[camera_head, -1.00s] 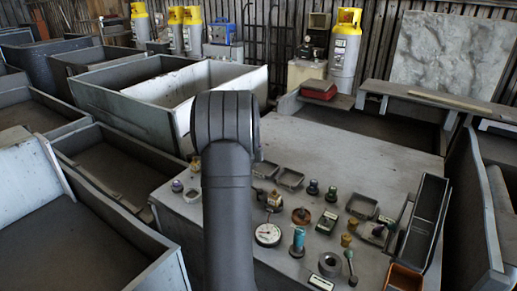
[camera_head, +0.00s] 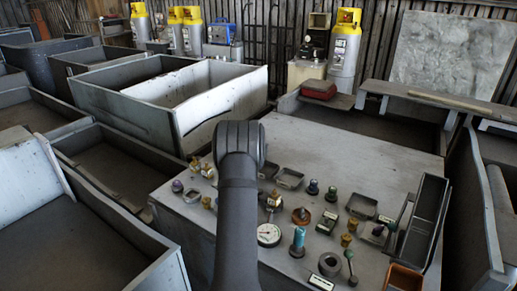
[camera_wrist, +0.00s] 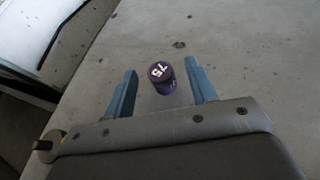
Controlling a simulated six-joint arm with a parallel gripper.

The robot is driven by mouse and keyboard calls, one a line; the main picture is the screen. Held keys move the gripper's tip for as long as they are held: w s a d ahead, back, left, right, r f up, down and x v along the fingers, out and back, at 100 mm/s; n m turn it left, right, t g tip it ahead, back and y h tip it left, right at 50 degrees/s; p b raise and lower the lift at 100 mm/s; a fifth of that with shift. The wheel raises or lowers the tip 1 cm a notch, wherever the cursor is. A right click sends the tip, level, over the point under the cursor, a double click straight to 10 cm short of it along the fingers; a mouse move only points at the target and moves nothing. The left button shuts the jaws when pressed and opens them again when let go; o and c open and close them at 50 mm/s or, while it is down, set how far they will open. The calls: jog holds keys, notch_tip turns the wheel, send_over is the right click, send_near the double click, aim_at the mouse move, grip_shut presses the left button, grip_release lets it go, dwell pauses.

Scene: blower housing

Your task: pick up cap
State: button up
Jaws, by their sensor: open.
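A small dark purple cap (camera_wrist: 161,77) with a white "75" on its top shows in the wrist view. It stands upright on the grey tabletop. My gripper (camera_wrist: 162,71) is open, with its two blue fingers on either side of the cap and a gap on each side. In the head view my gripper is hidden behind my arm. A small purple-topped piece (camera_head: 177,186) stands near the table's left edge there; I cannot tell if it is the same cap.
Many small parts crowd the table, among them a dial gauge (camera_head: 268,235), a teal-topped cylinder (camera_head: 298,240) and a dark upright bin (camera_head: 422,222). Large grey bins (camera_head: 110,165) stand left of the table. The back of the tabletop (camera_head: 340,150) is clear.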

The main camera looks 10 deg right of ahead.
jog(key=shift+x, duration=1)
jog(key=c, duration=1.1)
jog(key=shift+r, duration=0.15)
jog(key=shift+r, duration=1.8)
jog(key=s+d+r, duration=0.3)
jog(key=s+d, duration=0.1)
jog(key=s+d+r, duration=0.4)
jog(key=shift+r, duration=0.1)
